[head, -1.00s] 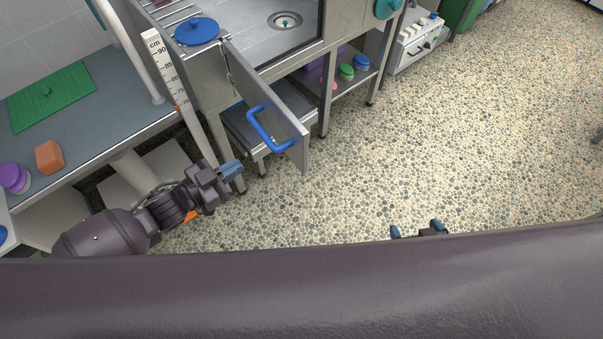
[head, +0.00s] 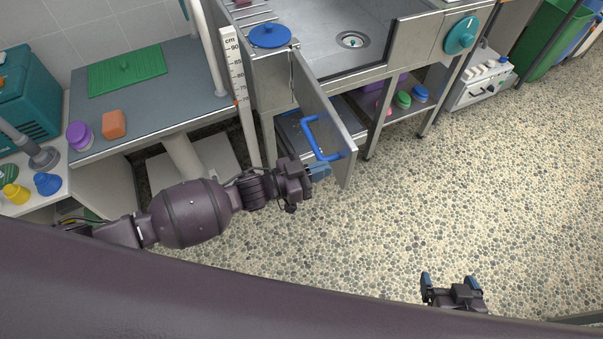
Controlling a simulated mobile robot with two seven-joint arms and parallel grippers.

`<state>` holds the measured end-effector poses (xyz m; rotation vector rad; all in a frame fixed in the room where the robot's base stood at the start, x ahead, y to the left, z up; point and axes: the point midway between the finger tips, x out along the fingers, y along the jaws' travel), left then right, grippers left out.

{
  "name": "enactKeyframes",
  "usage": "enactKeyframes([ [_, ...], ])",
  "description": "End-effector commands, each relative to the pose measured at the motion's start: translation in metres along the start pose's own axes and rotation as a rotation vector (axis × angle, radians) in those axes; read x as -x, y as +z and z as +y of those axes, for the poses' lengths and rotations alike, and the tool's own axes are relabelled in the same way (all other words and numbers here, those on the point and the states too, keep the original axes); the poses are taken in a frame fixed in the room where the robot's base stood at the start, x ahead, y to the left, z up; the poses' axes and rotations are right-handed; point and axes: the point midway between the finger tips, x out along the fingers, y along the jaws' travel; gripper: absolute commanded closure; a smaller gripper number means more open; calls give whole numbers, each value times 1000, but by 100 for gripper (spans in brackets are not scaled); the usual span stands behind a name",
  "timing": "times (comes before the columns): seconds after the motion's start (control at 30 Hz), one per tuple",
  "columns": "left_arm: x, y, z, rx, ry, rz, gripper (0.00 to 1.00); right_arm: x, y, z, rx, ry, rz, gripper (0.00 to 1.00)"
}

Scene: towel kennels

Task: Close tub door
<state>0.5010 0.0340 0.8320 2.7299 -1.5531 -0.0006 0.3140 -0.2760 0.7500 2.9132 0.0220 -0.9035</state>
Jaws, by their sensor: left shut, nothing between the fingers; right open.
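The tub door (head: 336,133) is a grey metal panel on the front of the steel tub (head: 392,60). It stands swung open, out over the floor, with its hinge edge at the tub's left post. A blue handle (head: 309,135) is on its left face. My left gripper (head: 322,171) is shut and empty, just below the lower end of the handle and close to the door's left face; I cannot tell whether it touches. My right gripper (head: 452,285) is open and empty over the floor at the lower right, well away from the door.
A measuring post (head: 239,92) stands left of the tub. A counter (head: 150,97) with a green mat (head: 126,70) and an orange block (head: 114,124) is at left. A shelf under the tub holds small tubs. The pebbled floor (head: 470,190) right of the door is clear.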

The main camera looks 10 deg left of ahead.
Motion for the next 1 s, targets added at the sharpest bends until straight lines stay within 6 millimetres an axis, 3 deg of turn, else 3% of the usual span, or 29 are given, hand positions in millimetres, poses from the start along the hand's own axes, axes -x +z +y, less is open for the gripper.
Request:
enactKeyframes([
  [0.1,-19,0,0,-1,1,1,100,1,5,0,-1,1,-10,9],
  [0.3,-37,0,0,-1,0,0,100,1,7,0,-1,1,-13,9],
  [0.73,-42,0,0,-1,0,0,100,-4,-6,-1,2,-2,12,9],
  [1.0,-47,0,1,1,-16,1,100,-4,-3,-1,2,-2,8,9],
])
